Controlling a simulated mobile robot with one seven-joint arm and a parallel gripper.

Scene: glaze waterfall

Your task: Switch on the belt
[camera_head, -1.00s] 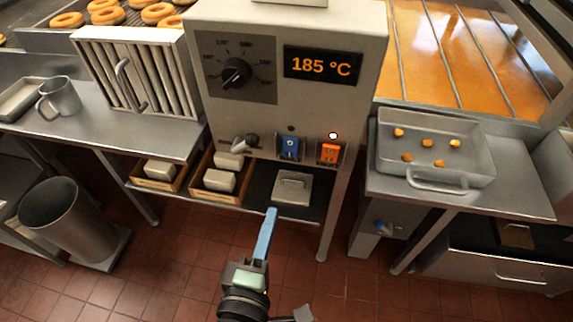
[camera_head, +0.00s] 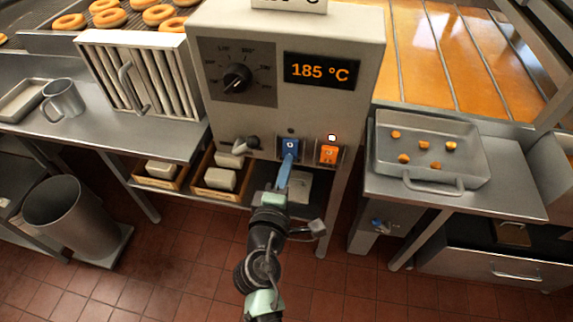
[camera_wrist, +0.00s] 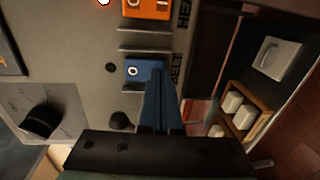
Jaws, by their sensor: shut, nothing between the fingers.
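The control panel (camera_head: 340,115) carries a blue rocker switch (camera_head: 290,146) and, to its right, an orange rocker switch (camera_head: 329,153). In the wrist view the blue switch (camera_wrist: 143,71) has the word BELT beside it, and the orange switch (camera_wrist: 147,8) is labelled HEAT. The lamp above the blue switch (camera_head: 291,131) is dark; the one above the orange switch (camera_head: 332,138) glows. My gripper (camera_head: 288,160) is shut and empty, its blue fingertips at the lower part of the blue switch. I cannot tell whether they touch it. The fingers hide part of the switch.
A dial (camera_head: 237,77) and a 185 °C display (camera_head: 319,70) sit higher on the panel. A lever (camera_head: 240,143) sticks out left of the blue switch. A tray of dough pieces (camera_head: 430,180) stands at right, a mug (camera_head: 65,99) at left.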

